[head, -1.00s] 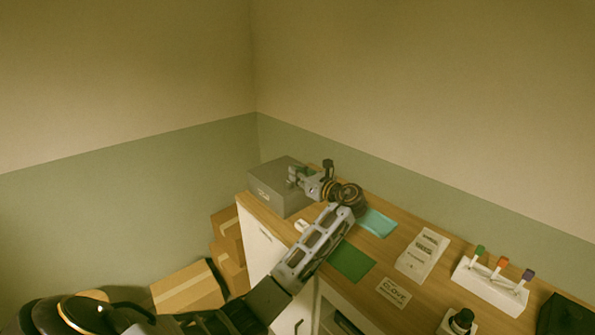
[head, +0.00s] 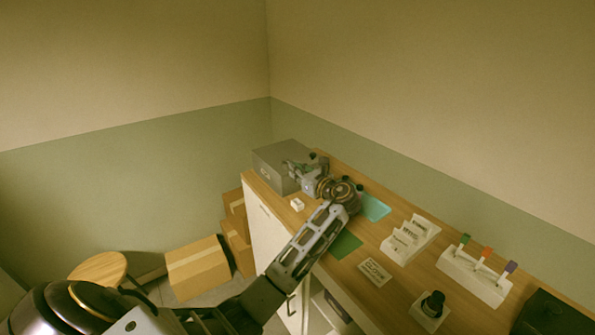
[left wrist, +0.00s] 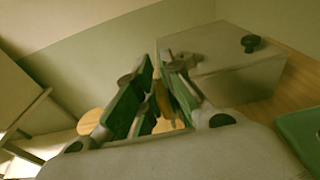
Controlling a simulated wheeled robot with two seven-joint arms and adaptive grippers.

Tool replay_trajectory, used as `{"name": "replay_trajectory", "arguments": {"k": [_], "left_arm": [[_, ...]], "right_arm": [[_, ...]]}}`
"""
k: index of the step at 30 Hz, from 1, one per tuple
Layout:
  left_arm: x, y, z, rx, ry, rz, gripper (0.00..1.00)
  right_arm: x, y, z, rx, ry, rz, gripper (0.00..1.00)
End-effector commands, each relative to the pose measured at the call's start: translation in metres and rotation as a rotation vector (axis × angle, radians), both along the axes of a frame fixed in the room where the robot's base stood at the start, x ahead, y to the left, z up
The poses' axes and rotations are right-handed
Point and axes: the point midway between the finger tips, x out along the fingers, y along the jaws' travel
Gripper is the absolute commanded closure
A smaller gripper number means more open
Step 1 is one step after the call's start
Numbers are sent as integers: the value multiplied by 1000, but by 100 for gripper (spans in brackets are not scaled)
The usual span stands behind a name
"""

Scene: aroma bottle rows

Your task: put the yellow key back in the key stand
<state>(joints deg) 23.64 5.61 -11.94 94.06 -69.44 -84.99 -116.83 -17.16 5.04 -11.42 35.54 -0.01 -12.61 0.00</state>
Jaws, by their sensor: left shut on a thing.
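My left gripper (head: 297,172) is in front of the grey box at the far left end of the counter. In the left wrist view its green-padded fingers (left wrist: 155,98) are close together around a small yellow-brown piece (left wrist: 163,98), which looks like the yellow key. Most of that piece is hidden by the fingers, and in the head view it cannot be made out. The white key stand (head: 470,278) is at the right of the counter. It holds a green key (head: 463,240), an orange key (head: 486,253) and a purple key (head: 510,268). My right gripper is not in view.
The grey box (head: 272,174) also shows in the left wrist view (left wrist: 235,75). A white stepped rack (head: 410,240), a label card (head: 375,272), a black-capped bottle (head: 433,304) and a small white piece (head: 297,204) are on the counter. Cardboard boxes (head: 198,265) stand on the floor.

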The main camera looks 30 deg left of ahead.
Motion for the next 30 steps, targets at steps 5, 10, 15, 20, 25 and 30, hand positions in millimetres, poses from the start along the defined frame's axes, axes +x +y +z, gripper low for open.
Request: {"name": "replay_trajectory", "arguments": {"k": [5,10,15,20,25,30], "left_arm": [[0,0,0,0,0,0,100],[0,0,1,0,0,0,100],[0,0,2,0,1,0,100],[0,0,2,1,2,-1,100],[0,0,-9,1,2,-1,100],[0,0,-19,0,1,-1,100]], "right_arm": [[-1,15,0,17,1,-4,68],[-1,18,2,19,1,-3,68],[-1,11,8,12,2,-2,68],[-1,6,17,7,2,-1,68],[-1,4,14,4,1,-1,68],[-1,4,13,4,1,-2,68]]}}
